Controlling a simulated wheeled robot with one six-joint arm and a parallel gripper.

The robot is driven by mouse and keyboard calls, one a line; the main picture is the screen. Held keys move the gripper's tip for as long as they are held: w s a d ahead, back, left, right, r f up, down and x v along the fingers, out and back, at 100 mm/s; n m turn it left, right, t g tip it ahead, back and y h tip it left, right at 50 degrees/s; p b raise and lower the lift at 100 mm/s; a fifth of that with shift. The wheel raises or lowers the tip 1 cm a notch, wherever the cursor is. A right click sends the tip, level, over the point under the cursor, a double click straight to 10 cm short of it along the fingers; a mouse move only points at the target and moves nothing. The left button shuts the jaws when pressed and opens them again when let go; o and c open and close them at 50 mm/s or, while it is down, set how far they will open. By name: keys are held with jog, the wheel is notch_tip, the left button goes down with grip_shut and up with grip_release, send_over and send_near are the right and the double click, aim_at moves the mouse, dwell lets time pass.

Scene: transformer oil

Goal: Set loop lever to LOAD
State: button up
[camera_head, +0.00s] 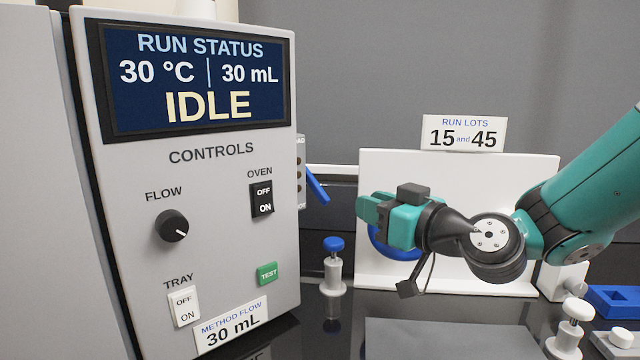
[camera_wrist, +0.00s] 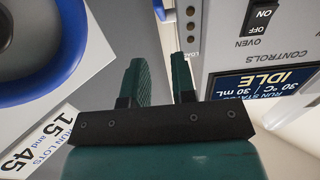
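The blue loop lever (camera_head: 317,186) sticks out from a narrow grey plate (camera_head: 300,172) on the right side of the instrument. It slants down to the right; the plate's lettering is mostly cut off, with "AD" visible near the top. In the wrist view the lever (camera_wrist: 160,10) shows at the top edge, beyond and roughly between the fingertips, beside the holed plate (camera_wrist: 190,22). My gripper (camera_head: 366,208) is right of the lever, apart from it. In the wrist view my gripper (camera_wrist: 160,60) has a gap between its two fingers, with nothing held.
The instrument's front (camera_head: 215,240) carries a display reading IDLE, a flow knob (camera_head: 171,226) and switches. A white board (camera_head: 480,270) with a blue ring (camera_head: 378,245) stands behind my gripper. A blue-capped fitting (camera_head: 333,268) stands below the lever.

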aim_at(320, 187)
jog(key=p+x, duration=0.5)
jog(key=x, duration=0.7)
jog(key=shift+a+r+p, duration=0.1)
jog(key=shift+r+p, duration=0.05)
jog(key=shift+p, duration=0.25)
jog(key=shift+w+a, duration=0.4)
jog(key=shift+w, duration=0.2)
grip_shut()
